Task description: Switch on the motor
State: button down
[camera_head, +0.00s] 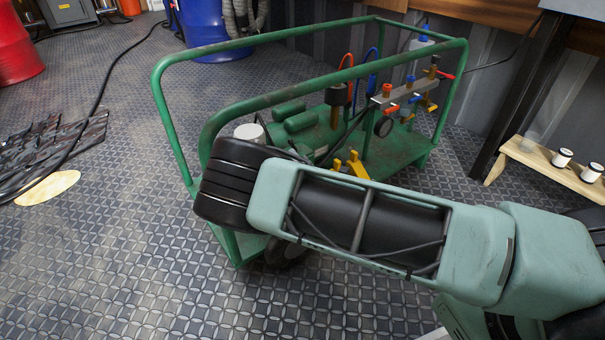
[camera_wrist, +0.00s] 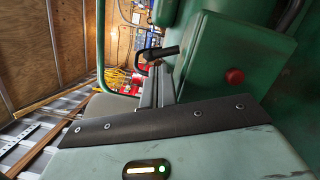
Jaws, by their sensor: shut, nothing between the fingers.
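The green motor unit (camera_head: 301,121) sits on a green wheeled cart with a tubular frame (camera_head: 160,95). In the wrist view, a green box (camera_wrist: 215,60) with a round red button (camera_wrist: 234,76) is close by at the upper right. A black lever-like piece (camera_wrist: 165,52) is at the box's left side; what it joins is unclear. My arm crosses in front of the cart in the head view and hides its near side. In the wrist view my teal casing with a black strip fills the bottom, below the box.
Hoses and a valve manifold (camera_head: 405,92) stand at the cart's right end. A wooden bench (camera_head: 545,165) with white spools is at the right. A blue barrel (camera_head: 215,30) and a red barrel (camera_head: 14,50) stand behind.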

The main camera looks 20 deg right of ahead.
jog(key=shift+w+a+r, duration=0.1)
jog(key=shift+w, duration=0.6)
